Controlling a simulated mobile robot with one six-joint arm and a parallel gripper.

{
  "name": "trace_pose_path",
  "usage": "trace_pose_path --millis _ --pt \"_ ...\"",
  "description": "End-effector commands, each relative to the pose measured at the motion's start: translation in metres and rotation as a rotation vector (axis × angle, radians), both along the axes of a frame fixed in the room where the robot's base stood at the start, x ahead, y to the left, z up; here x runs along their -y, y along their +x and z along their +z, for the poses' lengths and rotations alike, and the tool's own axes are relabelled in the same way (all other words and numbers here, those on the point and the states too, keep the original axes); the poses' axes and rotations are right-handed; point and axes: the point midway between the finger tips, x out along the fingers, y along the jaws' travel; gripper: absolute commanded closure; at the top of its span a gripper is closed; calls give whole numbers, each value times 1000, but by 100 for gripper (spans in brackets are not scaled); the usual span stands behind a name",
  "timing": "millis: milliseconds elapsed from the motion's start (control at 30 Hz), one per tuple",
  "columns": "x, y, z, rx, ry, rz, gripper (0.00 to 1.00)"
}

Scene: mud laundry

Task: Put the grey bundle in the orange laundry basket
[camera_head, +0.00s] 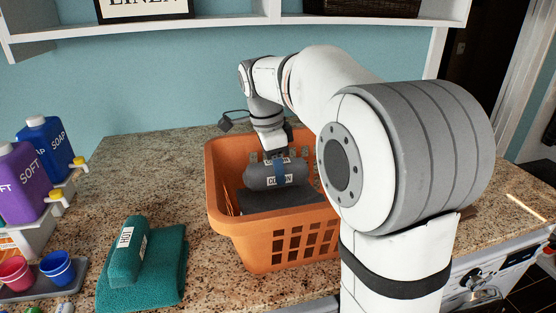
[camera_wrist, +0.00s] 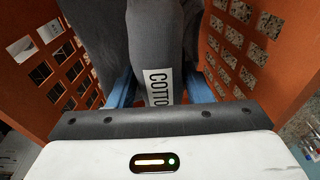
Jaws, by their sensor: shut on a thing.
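The grey bundle (camera_head: 259,178) is a rolled cloth with a white label, partly readable as "COTTO" in the wrist view (camera_wrist: 152,35). It is inside the orange laundry basket (camera_head: 275,245), above a dark grey folded cloth (camera_head: 295,199). I cannot tell whether the bundle touches that cloth. My gripper (camera_head: 279,170) reaches down into the basket from above. Its blue fingers are shut on the bundle, one on each side, as the wrist view shows. The basket's slotted walls (camera_wrist: 285,60) stand on both sides of the fingers.
A teal folded towel (camera_head: 165,285) with a teal roll (camera_head: 126,262) labelled "HOT" lies left of the basket. Purple (camera_head: 20,185) and blue (camera_head: 45,148) bottles and small cups (camera_head: 57,267) stand at far left. A white shelf (camera_head: 230,22) runs above. Speckled counter shows behind the towel.

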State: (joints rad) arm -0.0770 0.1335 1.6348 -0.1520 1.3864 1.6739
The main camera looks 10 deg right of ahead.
Motion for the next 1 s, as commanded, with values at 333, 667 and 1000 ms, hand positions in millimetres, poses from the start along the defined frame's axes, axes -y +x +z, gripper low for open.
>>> trace_pose_path --millis 333,667,1000 --pt "1 0 -55 -1 0 -1 97" --pt "1 0 -80 0 0 -2 97" --pt "1 0 -82 0 0 -2 97"
